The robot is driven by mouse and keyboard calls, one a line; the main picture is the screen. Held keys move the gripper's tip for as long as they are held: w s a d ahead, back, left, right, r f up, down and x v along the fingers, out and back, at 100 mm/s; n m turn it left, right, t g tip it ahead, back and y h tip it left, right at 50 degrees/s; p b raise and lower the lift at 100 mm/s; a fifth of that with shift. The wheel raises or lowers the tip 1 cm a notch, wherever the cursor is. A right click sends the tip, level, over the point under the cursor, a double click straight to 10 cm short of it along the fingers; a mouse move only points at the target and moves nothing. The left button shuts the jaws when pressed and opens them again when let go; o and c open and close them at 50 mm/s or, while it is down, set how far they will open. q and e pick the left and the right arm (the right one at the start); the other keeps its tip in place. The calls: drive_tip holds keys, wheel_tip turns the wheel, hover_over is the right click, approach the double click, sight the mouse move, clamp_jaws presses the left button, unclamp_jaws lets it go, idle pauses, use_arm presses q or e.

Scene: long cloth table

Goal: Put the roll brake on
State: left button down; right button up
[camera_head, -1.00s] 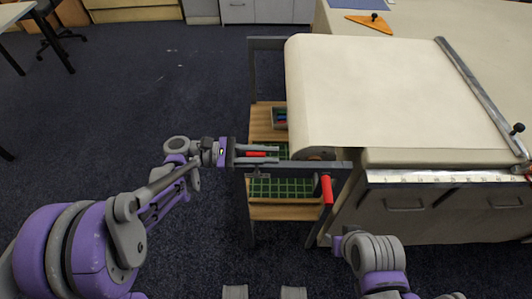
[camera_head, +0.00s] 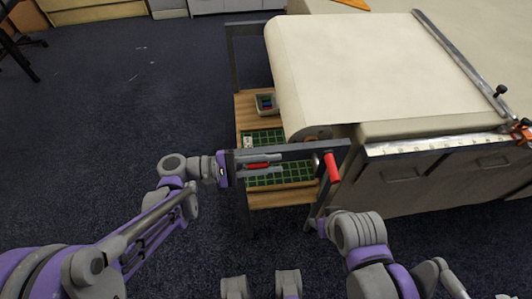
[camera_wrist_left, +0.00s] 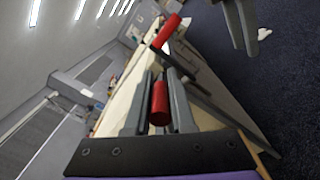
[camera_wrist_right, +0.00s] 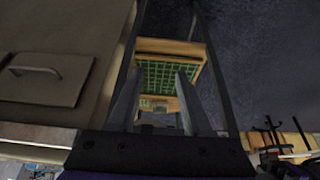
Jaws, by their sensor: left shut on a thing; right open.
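My left gripper (camera_head: 262,162) is shut on a red handle (camera_head: 257,165), at the left end of the grey rail in front of the fabric roll. The red handle also shows between the fingers in the left wrist view (camera_wrist_left: 160,103). A second red handle (camera_head: 332,168) sits on the right end of the rail, tilted; it shows beyond the fingers in the left wrist view (camera_wrist_left: 167,30). The fabric roll (camera_head: 320,100) hangs at the table's end. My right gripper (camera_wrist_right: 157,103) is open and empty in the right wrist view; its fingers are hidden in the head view.
Below the rail is a wooden shelf (camera_head: 255,105) with green grid mats (camera_head: 262,140) and a small box (camera_head: 265,104). Cloth (camera_head: 360,60) covers the long table to the right, with a ruler edge (camera_head: 440,145) and drawers (camera_head: 405,170).

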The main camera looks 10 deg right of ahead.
use_arm(q)
drive_tip(key=shift+s+f+m+b, duration=0.75)
drive_tip(key=shift+s+f+m, duration=0.1)
drive_tip(key=shift+f+m, duration=0.4)
drive_tip(key=shift+s+f+m+b, duration=0.75)
drive_tip(key=shift+f+m, duration=0.25)
drive_tip(key=shift+m, duration=0.35)
drive_tip(key=shift+s+f, duration=0.1)
drive_tip(key=c, duration=0.8)
unclamp_jaws()
drive_tip(key=shift+o, duration=0.2)
drive_tip(key=a, duration=1)
drive_tip(key=shift+a, duration=0.4)
drive_tip(key=shift+a, duration=0.1)
